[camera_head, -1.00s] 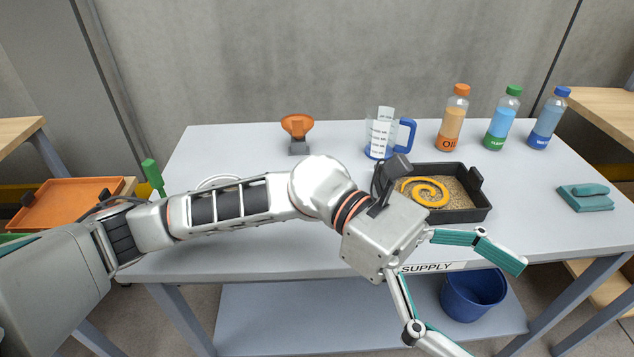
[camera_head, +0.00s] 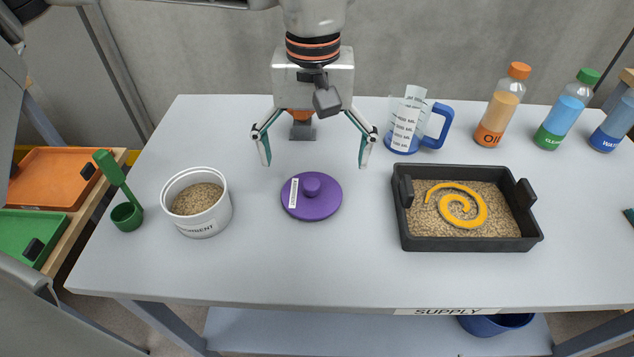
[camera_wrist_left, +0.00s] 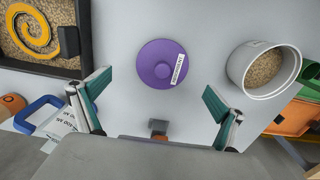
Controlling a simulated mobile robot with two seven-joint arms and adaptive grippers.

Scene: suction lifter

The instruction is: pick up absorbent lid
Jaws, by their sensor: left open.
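The absorbent lid (camera_head: 325,205) is a purple disc with a round knob and a white label. It lies flat on the table, right of the white absorbent tub (camera_head: 213,217), which is uncovered and holds tan granules. My left gripper (camera_head: 314,165) is open and empty, above the table just behind the lid, with its fingers spread wide. In the left wrist view the lid (camera_wrist_left: 158,68) sits centred ahead of the two fingertips (camera_wrist_left: 158,88), apart from both. My right gripper does not show.
A black tray (camera_head: 400,228) of granules with a yellow spiral stands to the right. A measuring jug (camera_head: 404,130) and several bottles are at the back right. An orange-topped item (camera_head: 302,128) stands behind my gripper. A green scoop (camera_head: 126,215) is at the left edge.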

